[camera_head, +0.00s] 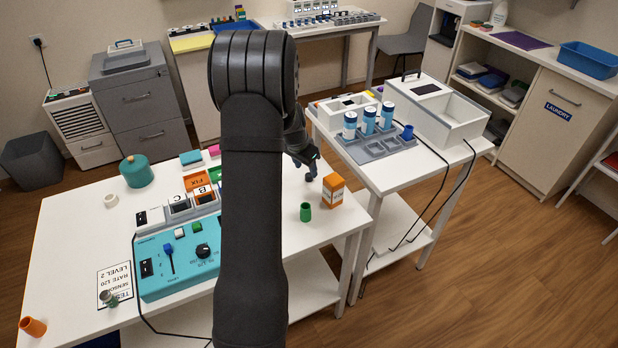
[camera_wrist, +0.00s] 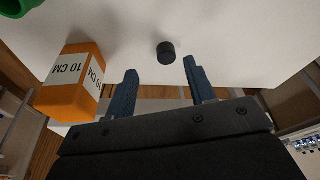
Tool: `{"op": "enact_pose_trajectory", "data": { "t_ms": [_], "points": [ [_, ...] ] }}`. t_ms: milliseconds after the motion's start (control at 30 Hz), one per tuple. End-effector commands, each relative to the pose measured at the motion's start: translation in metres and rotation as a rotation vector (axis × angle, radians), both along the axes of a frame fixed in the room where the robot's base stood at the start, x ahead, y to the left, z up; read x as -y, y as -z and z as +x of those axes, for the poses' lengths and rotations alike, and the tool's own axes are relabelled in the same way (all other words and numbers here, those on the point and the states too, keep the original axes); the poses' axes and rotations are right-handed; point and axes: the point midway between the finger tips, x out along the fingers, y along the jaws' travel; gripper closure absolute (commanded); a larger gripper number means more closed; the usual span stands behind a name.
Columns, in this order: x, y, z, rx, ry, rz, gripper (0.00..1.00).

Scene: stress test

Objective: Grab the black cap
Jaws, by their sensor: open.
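The black cap (camera_wrist: 166,52) is a small dark cylinder on the white table (camera_wrist: 225,25). In the wrist view it lies just beyond my fingertips and between their lines, apart from both fingers. My gripper (camera_wrist: 160,68) is open and empty, with one blue finger on each side. In the head view my gripper (camera_head: 307,168) is over the near table's right back part, left of the other table. I cannot make out the cap in the head view; my arm and gripper cover much of that area.
An orange block (camera_wrist: 68,85) marked 10 CM stands close to the left finger; it also shows in the head view (camera_head: 332,191). A green cup (camera_head: 305,212) stands nearby. A teal control box (camera_head: 180,258) is left of my arm. The table's edge is close.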

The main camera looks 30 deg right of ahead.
Motion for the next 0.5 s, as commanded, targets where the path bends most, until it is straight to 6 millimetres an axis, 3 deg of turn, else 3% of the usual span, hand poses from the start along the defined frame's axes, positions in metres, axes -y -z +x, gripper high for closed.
{"op": "enact_pose_trajectory", "data": {
  "t_ms": [500],
  "points": [
    [0.018, 0.047, 0.016, 0.0, 0.0, -0.001, 0.5]
  ]
}}
